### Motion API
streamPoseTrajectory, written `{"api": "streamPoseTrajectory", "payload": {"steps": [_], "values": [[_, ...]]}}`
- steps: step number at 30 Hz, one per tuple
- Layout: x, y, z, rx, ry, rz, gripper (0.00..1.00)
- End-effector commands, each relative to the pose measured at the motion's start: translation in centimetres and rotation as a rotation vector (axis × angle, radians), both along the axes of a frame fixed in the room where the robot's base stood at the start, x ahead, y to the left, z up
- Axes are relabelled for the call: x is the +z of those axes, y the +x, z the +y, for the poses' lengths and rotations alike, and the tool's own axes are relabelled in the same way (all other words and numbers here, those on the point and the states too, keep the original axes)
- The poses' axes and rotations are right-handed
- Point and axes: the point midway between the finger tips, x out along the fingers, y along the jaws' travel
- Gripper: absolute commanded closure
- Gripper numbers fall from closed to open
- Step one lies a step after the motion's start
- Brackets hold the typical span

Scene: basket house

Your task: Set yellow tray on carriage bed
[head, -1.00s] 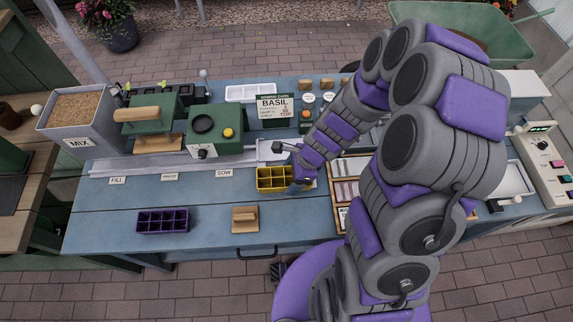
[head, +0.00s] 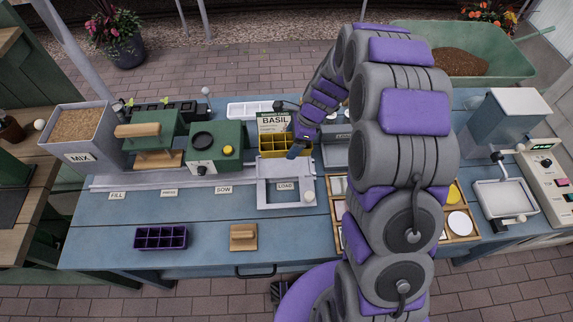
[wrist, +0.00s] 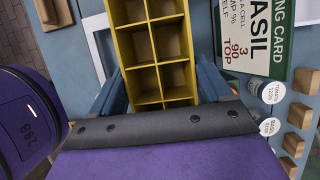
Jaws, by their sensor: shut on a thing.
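The yellow tray (head: 268,144) is a rectangular tray of open cells. My gripper (head: 297,147) is shut on it. In the wrist view the tray (wrist: 150,45) runs between the two blue fingers (wrist: 161,88), its cells empty. In the head view the tray appears just beyond the pale carriage bed (head: 266,194), in front of the basil card. It looks raised, but its exact height is unclear. The bed is an empty pale frame with an open front notch, near the LOAD label (head: 285,186). My gripper hides the tray's right end in the head view.
The basil card (head: 272,124) stands close behind the tray. A purple tray (head: 161,237) and a wooden block (head: 243,237) lie at the front. The bench front between is clear.

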Motion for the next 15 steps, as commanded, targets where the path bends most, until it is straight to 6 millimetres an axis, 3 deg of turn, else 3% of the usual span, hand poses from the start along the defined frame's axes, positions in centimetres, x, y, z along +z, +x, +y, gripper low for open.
{"api": "streamPoseTrajectory", "payload": {"steps": [10,15], "values": [[-5.4,0.0,0.1,0.001,0.0,0.005,0.68],[-6.7,0.1,0.0,0.001,0.002,0.001,0.68]]}}
